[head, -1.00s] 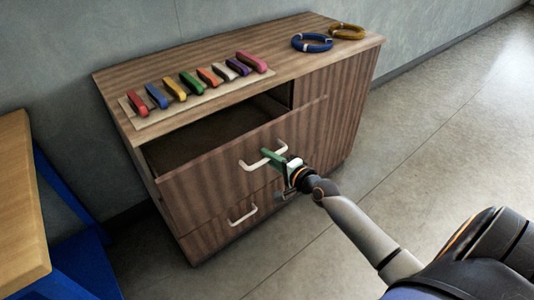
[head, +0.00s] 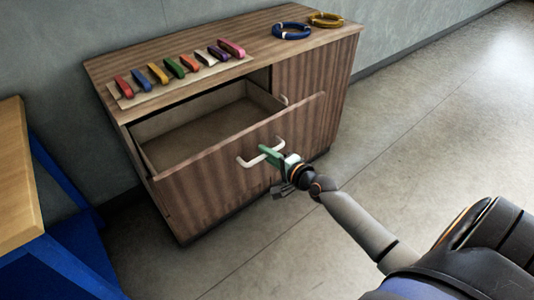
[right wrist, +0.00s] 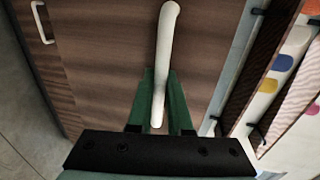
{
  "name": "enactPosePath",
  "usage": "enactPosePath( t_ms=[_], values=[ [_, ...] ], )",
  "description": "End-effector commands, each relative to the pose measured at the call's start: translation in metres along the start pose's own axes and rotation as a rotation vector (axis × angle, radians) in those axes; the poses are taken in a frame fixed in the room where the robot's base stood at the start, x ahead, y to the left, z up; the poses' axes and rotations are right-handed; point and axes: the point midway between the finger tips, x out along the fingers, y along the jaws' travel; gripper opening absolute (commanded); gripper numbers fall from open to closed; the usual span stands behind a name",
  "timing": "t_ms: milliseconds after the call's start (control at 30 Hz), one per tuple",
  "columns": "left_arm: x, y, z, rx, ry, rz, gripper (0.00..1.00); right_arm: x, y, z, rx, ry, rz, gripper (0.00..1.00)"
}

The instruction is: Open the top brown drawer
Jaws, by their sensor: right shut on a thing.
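The top brown drawer (head: 215,178) of the wooden cabinet stands well open, and its empty-looking inside shows from above. Its white bar handle (head: 248,162) is on the drawer front. My right gripper (head: 270,153) is shut on this handle, with its green fingers on either side of the bar. In the right wrist view the white handle (right wrist: 165,50) runs between the green fingers (right wrist: 160,100). My left gripper is not in view.
Several coloured clips (head: 174,67) lie in a row on a board on the cabinet top (head: 130,70). A blue ring (head: 291,31) and a yellow ring (head: 326,20) lie at the back right. A wooden table (head: 18,180) stands at left. The floor (head: 400,130) at right is clear.

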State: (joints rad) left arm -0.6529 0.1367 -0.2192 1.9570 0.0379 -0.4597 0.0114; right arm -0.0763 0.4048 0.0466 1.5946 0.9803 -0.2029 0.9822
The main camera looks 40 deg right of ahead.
Motion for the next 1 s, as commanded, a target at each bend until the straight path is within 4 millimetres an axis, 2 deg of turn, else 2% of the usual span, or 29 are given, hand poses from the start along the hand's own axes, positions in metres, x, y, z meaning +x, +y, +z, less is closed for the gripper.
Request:
enactPosePath(
  t_ms=[233,267,500,800,1000],
  values=[
    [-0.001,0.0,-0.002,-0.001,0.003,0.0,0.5,0.0,0.0,0.0,0.0,-0.001,0.001,0.0],
    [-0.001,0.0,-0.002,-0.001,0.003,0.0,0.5,0.0,0.0,0.0,0.0,-0.001,0.001,0.21],
    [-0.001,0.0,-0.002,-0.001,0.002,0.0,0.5,0.0,0.0,0.0,0.0,0.0,0.0,0.47],
    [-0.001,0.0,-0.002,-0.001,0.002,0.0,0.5,-0.002,0.0,0.0,0.0,0.0,0.0,0.47],
    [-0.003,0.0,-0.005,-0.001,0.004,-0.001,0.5,-0.023,0.0,0.0,0.0,-0.001,0.002,0.47]
  ],
)
